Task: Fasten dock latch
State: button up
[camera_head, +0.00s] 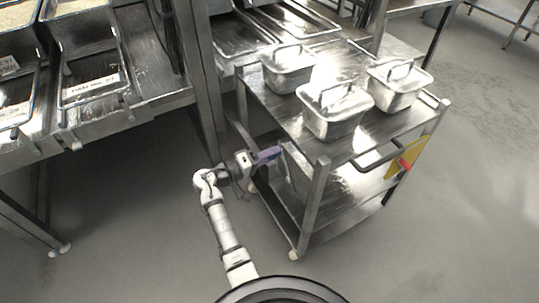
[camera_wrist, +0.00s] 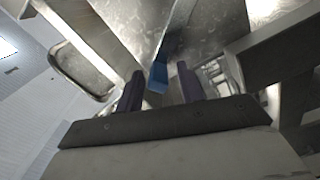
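My gripper (camera_head: 268,154) is at the left side of the metal cart (camera_head: 345,150), below its top shelf and close to the metal frame beside it. In the wrist view my gripper (camera_wrist: 160,71) has its two dark purple fingers spread apart. A small blue piece (camera_wrist: 158,78), perhaps the latch handle, shows between the fingertips or just beyond them. I cannot tell whether either finger touches it. The rest of the latch is not clear in either view. In the head view the blue piece cannot be told apart from the purple fingers.
Lidded metal pans (camera_head: 336,108) stand on the cart's top. A yellow and red tag (camera_head: 404,160) hangs at its right end by the handle. A metal counter (camera_head: 130,110) with labelled trays stands at left. The floor (camera_head: 430,240) at right is clear.

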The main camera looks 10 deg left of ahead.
jog(key=b+v, duration=0.2)
jog(key=v, duration=1.1)
jog(key=shift+s+a, duration=0.25)
jog(key=shift+a, duration=0.1)
